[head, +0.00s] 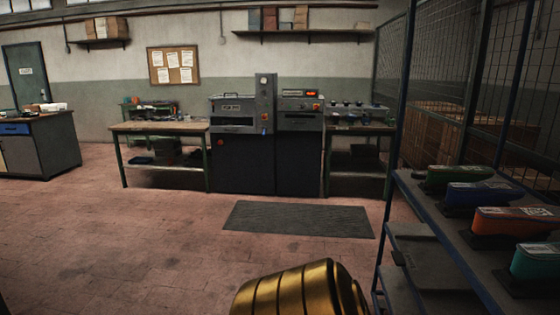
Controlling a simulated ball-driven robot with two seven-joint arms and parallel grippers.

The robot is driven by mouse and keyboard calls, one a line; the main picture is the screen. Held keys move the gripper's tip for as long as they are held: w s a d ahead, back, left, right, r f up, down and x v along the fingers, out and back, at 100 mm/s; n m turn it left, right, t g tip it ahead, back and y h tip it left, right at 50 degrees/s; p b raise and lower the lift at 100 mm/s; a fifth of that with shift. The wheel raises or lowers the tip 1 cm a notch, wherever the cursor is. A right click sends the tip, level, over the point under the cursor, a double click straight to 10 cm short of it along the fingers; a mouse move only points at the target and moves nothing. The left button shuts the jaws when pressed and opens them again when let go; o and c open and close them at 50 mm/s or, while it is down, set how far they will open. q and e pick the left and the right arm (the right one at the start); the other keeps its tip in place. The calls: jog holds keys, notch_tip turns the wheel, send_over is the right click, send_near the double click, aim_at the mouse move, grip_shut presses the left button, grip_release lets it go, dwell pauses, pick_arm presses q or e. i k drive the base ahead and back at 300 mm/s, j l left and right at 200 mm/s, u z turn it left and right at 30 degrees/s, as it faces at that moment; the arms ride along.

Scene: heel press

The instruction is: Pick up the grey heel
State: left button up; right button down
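I cannot pick out a grey heel in the head view. The grey and black press machine (243,160) stands against the far wall, with a small red display on its right unit (300,120). Several small dark items (350,106) sit on the bench right of the press, too small to identify. Neither of my grippers shows. A gold ribbed rounded part at the bottom edge hides some of the floor.
A blue-framed rack (455,240) at right holds green (455,178), blue (495,194), orange (512,220) and teal (535,262) items. A wooden bench (160,127) stands left of the press, a cabinet (45,145) far left. A dark mat (298,219) lies before the press; floor at left is clear.

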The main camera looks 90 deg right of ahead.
aim_at(418, 175)
jog(key=l+u, duration=0.2)
jog(key=l, duration=0.9)
jog(key=k+l+u, duration=0.2)
jog(key=l, duration=0.9)
jog(key=l+z, duration=0.15)
jog(key=l, duration=0.2)
jog(key=i+l+z, duration=0.15)
jog(key=l, duration=0.2)
jog(key=i+l+z, duration=0.15)
jog(key=l, duration=0.2)
jog(key=l+z, duration=0.15)
jog(key=l, duration=0.2)
jog(key=l+z, duration=0.25)
jog(key=z, duration=0.25)
jog(key=l+z, duration=0.25)
jog(key=z, duration=0.2)
jog(key=l+z, duration=0.2)
jog(key=z, duration=0.3)
jog(key=i+l+z, duration=0.1)
jog(key=z, duration=0.35)
jog(key=l, duration=0.1)
